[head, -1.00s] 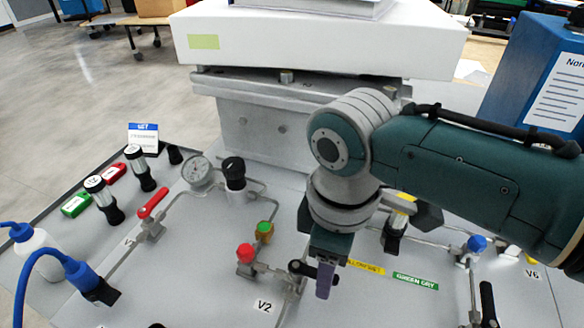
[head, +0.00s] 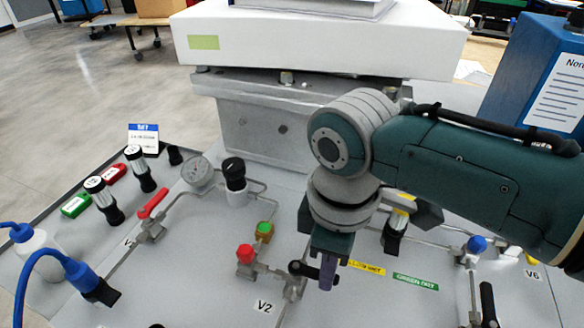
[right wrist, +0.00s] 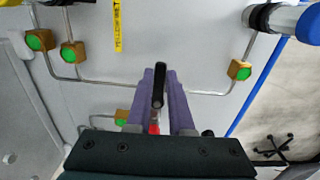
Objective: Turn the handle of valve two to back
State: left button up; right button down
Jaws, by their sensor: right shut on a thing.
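Valve two's black handle (head: 302,268) sits on a metal pipe fitting next to the V2 label (head: 264,306) in the head view. My right gripper (head: 328,272) points down at the handle with its purple fingers shut on it. In the right wrist view the black handle (right wrist: 158,86) shows between the two purple fingers of my right gripper (right wrist: 160,90). The fingers hide part of the handle in the head view. My left gripper is not in view.
A red knob (head: 245,254) and a green-topped brass fitting (head: 264,232) stand left of the gripper. The red-handled valve (head: 153,203) and pressure gauge (head: 197,173) are farther left. A blue knob (head: 477,243) stands to the right. A white box (head: 320,40) is behind.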

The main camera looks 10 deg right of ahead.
aim_at(305, 255)
jog(key=shift+w, duration=0.1)
jog(key=n, duration=0.1)
jog(key=w+n, duration=0.1)
jog(key=n, duration=0.2)
jog(key=shift+w+d, duration=0.2)
jog(key=shift+d, duration=0.1)
jog(key=n, duration=0.1)
jog(key=w+n+b, duration=0.1)
jog(key=n, duration=0.1)
jog(key=n+b, duration=0.1)
jog(key=shift+w+f+n, duration=0.1)
jog(key=shift+w+n, duration=0.2)
jog(key=shift+w, duration=0.1)
jog(key=n+b, duration=0.1)
jog(key=w+n, duration=0.1)
jog(key=n, duration=0.1)
jog(key=n+b, duration=0.1)
jog(key=shift+w+a+n+b, duration=0.3)
jog(key=shift+b, duration=0.05)
jog(key=n+b, duration=0.1)
jog(key=w+n, duration=0.1)
jog(key=shift+a+n+b, duration=0.35)
jog(key=shift+a+n, duration=0.05)
jog(key=shift+w+a+n+b, duration=0.15)
jog(key=shift+a+n+b, duration=0.2)
jog(key=shift+n, duration=0.45)
jog(key=c, duration=0.8)
grip_release()
